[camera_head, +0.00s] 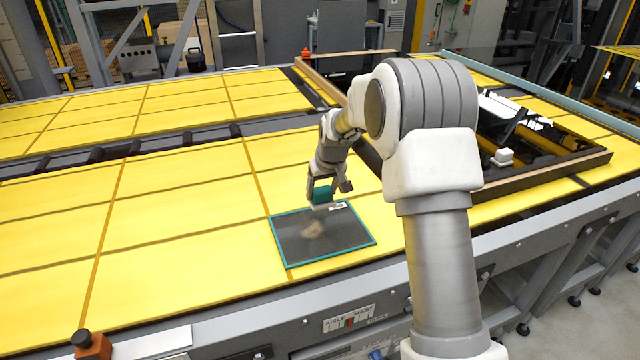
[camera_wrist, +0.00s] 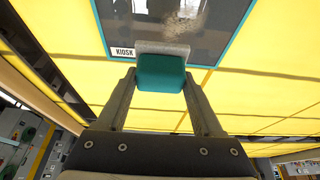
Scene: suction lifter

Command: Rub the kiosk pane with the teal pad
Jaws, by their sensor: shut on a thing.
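The kiosk pane (camera_head: 331,241) is a dark sheet with a teal frame, lying on the yellow table surface. A pale smudge (camera_head: 313,229) shows near its middle. In the wrist view the pane (camera_wrist: 130,22) fills the top, with a white KIOSK label (camera_wrist: 125,51) at its near edge. My gripper (camera_head: 321,190) is shut on the teal pad (camera_wrist: 161,72), which has a grey underside layer. The pad (camera_head: 322,194) is at the pane's far edge beside the label. I cannot tell whether it touches the pane.
A large dark wooden frame (camera_head: 545,175) with a glass sheet lies to the right, a small white block (camera_head: 502,157) within it. An orange item with a dark knob (camera_head: 91,345) is at the near left edge. The yellow surface left of the pane is clear.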

